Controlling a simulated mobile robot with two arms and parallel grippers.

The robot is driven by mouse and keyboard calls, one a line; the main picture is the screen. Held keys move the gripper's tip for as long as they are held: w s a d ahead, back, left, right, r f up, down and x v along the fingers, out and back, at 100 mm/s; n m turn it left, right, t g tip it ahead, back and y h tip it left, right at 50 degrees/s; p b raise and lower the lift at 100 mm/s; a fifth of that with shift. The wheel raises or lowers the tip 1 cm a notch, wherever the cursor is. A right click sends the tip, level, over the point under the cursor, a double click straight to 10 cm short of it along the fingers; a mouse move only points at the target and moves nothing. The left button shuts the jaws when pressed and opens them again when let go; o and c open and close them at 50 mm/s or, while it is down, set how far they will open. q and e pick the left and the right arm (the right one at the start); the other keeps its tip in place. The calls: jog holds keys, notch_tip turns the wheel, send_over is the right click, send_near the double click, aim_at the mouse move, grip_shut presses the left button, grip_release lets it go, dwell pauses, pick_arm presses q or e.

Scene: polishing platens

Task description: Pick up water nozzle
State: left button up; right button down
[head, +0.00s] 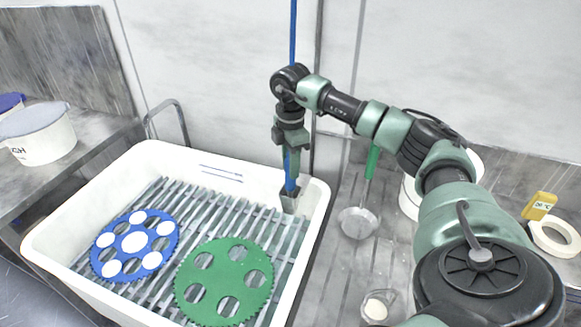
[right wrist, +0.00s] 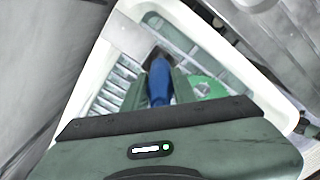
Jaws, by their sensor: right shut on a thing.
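The water nozzle (head: 290,172) is a blue handle with a grey tip at its lower end. It points down over the far right corner of the white tub (head: 316,215). My right gripper (head: 291,150) is shut on the blue handle from above. In the right wrist view the blue nozzle (right wrist: 159,82) stands between the two fingers of my right gripper (right wrist: 150,90). A blue hose (head: 293,35) shows above, running up past my arm; its join to the nozzle is hidden. My left gripper is not in view.
In the tub, a blue platen (head: 134,243) with white discs and a green platen (head: 203,261) with open holes lie on a slatted rack. A metal sieve (head: 359,222), tape roll (head: 553,238) and yellow thermometer (head: 540,205) are on the right counter. White bucket (head: 40,140) stands left.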

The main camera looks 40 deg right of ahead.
jog(key=shift+r, duration=0.15)
notch_tip(320, 180, up, 11)
jog(key=shift+w+r+b, duration=0.1)
jog(key=shift+r+b, duration=0.1)
jog(key=shift+b, duration=0.35)
notch_tip(320, 180, up, 20)
jog(key=p, duration=1.5)
jog(key=shift+p, duration=0.4)
